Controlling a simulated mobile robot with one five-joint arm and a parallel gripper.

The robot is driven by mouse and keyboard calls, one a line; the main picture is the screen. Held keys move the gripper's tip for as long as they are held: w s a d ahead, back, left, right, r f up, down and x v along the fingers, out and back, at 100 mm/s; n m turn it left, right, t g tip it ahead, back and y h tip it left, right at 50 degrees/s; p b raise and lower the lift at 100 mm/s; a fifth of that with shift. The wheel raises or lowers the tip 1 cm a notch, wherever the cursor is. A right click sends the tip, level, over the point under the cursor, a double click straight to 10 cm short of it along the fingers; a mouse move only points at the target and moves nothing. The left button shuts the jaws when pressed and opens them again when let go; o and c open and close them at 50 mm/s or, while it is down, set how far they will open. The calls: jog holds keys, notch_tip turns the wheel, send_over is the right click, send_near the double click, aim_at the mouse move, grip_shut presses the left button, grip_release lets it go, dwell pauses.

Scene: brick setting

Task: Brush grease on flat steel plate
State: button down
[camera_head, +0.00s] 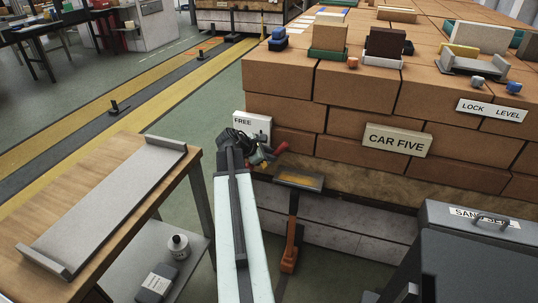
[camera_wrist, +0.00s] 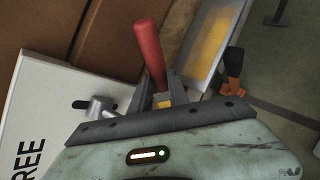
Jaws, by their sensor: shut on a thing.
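The flat steel plate (camera_head: 110,205) is long and grey with a raised lip at each end. It lies on a wooden-topped table at the left in the head view. My gripper (camera_head: 266,156) is in front of the brick stack, to the right of the plate and apart from it. It is shut on a red-handled tool, seemingly the brush (camera_wrist: 148,50); its red handle also shows in the head view (camera_head: 280,148). Its bristles are hidden. A shallow tray (camera_head: 299,181) with yellow grease stands just beyond my gripper; it also shows in the wrist view (camera_wrist: 215,38).
A white FREE sign (camera_head: 252,127) is next to my gripper. Brick stack (camera_head: 360,93) blocks the far side. A dark case (camera_head: 480,240) stands at the right.

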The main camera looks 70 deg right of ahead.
jog(key=shift+s+d+f, duration=0.1)
jog(key=shift+s, duration=2.45)
jog(key=shift+s+d+f, duration=0.1)
jog(key=shift+s, duration=2.45)
jog(key=shift+s+d+r, duration=0.1)
jog(key=shift+s+r, duration=0.05)
jog(key=shift+s, duration=1.75)
notch_tip(320, 180, up, 6)
jog(key=p, duration=0.5)
jog(key=shift+p, duration=0.4)
jog(key=shift+r, duration=0.1)
notch_tip(320, 180, up, 3)
jog(key=p, duration=0.3)
